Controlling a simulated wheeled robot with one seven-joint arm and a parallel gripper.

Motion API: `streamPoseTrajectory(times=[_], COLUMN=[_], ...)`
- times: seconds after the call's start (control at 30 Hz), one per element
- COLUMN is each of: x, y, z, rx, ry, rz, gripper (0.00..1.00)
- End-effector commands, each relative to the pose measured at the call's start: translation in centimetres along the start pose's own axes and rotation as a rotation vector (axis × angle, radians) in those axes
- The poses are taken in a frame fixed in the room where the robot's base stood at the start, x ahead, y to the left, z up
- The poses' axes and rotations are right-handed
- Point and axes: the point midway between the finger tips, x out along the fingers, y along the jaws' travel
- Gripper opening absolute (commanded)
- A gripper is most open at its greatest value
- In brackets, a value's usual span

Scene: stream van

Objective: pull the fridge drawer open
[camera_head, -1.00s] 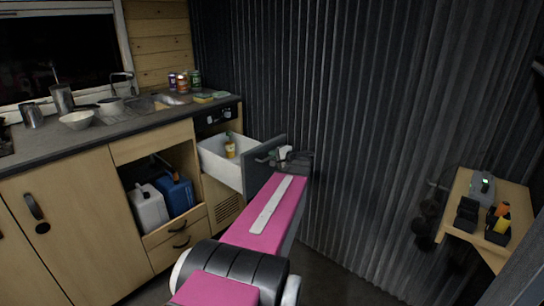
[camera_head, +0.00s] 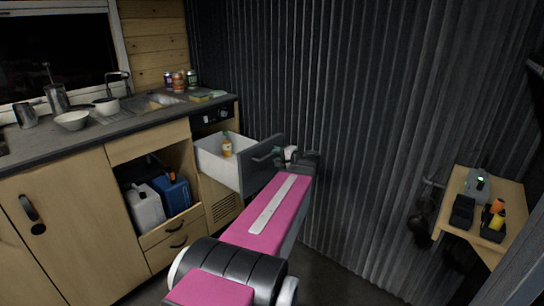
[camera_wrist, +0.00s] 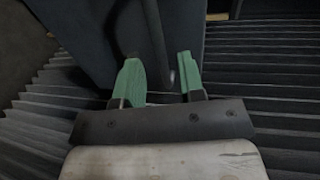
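The fridge drawer (camera_head: 216,170) is pulled out of the cabinet beneath the right end of the counter. The dark grey drawer front (camera_head: 260,168) stands well clear of the cabinet. My gripper (camera_head: 287,154) is at the outer side of this front, by its handle (camera_head: 265,155). In the wrist view, my green fingers (camera_wrist: 160,80) are spread apart. The dark handle bar (camera_wrist: 155,35) reaches down between them, with a gap visible on the left; firm contact cannot be seen.
A corrugated dark wall (camera_head: 370,130) is close behind and right of my arm. A wooden shelf (camera_head: 512,215) with small devices juts out at right. An open cubby holding a white canister (camera_head: 146,210) and a blue one (camera_head: 174,194) is left of the drawer.

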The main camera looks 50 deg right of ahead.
Motion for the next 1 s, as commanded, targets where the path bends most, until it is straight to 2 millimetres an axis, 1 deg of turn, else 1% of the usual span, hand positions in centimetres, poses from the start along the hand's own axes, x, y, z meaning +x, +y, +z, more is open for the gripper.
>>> streamPoseTrajectory(times=[0.03,0.2,0.3,0.4,0.6,1.0], x=[-1.2,-3.9,-5.1,-5.9,-6.4,-6.3], y=[0.0,0.0,0.0,0.0,0.0,0.0], z=[0.1,0.1,0.0,0.0,0.0,0.0], rx=[0.000,0.000,0.000,0.000,0.000,0.000], ry=[0.004,0.002,0.003,0.000,0.000,0.000], rz=[0.000,0.000,0.001,0.001,0.001,0.001], gripper=[0.36,0.36,0.36,0.36,0.36,0.36])
